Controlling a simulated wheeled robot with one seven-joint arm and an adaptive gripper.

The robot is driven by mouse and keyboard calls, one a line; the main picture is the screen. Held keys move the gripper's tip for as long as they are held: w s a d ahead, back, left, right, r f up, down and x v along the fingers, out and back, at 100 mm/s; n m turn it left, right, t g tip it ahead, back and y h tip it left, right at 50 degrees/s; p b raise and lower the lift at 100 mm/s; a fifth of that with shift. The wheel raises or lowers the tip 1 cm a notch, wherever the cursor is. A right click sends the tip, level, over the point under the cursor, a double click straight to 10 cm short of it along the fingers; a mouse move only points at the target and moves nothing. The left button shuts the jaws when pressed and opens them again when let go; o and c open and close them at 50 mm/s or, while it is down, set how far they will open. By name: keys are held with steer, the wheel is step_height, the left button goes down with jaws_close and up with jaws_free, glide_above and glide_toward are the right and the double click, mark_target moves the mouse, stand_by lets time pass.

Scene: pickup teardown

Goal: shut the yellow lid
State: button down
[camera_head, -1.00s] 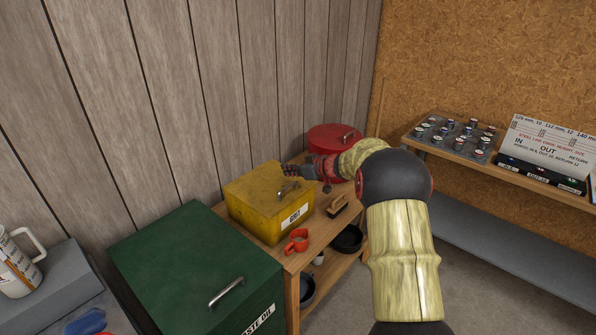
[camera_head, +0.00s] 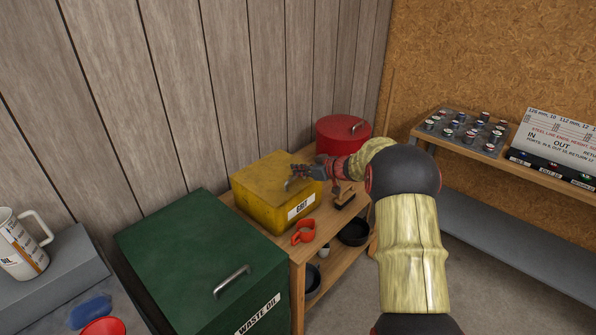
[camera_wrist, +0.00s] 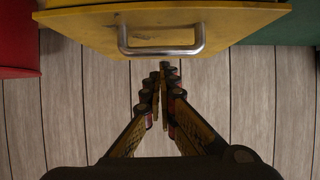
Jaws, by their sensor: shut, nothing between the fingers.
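The yellow lid (camera_head: 268,171) tops a yellow box (camera_head: 268,212) with a white label on its front, standing on a wooden bench. The lid looks flat and level on the box; any small gap along its edge is too fine to tell. Its metal handle is partly behind my fingers in the head view and plain in the wrist view (camera_wrist: 161,45). My gripper (camera_head: 299,171) is shut and empty over the right part of the lid. In the wrist view its fingertips (camera_wrist: 165,72) lie close to the handle; I cannot tell whether they touch the lid.
A red lidded container (camera_head: 338,134) stands behind on the right. A large green box (camera_head: 195,255) stands at the front left. A red mug (camera_head: 303,232) and a brush (camera_head: 344,200) are on the bench in front. The plank wall (camera_head: 215,80) is close behind.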

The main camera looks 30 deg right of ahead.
mark_target(296, 177)
steer(key=f+b, duration=0.2)
steer(key=b, duration=0.1)
steer(key=shift+s, duration=0.2)
steer(key=shift+s+f+b, duration=0.15)
steer(key=shift+f+b, duration=0.1)
steer(key=shift+b, duration=0.05)
steer(key=shift+s+f, duration=0.1)
steer(key=shift+f, duration=0.15)
steer(key=shift+r, duration=0.1)
steer(key=s+d+r+p, duration=0.1)
steer(key=s+d+r, duration=0.1)
steer(key=s+r, duration=0.5)
step_height(296, 177, up, 3)
steer(key=shift+d+f, duration=0.1)
steer(key=shift+d, duration=0.3)
steer(key=shift+s, duration=0.1)
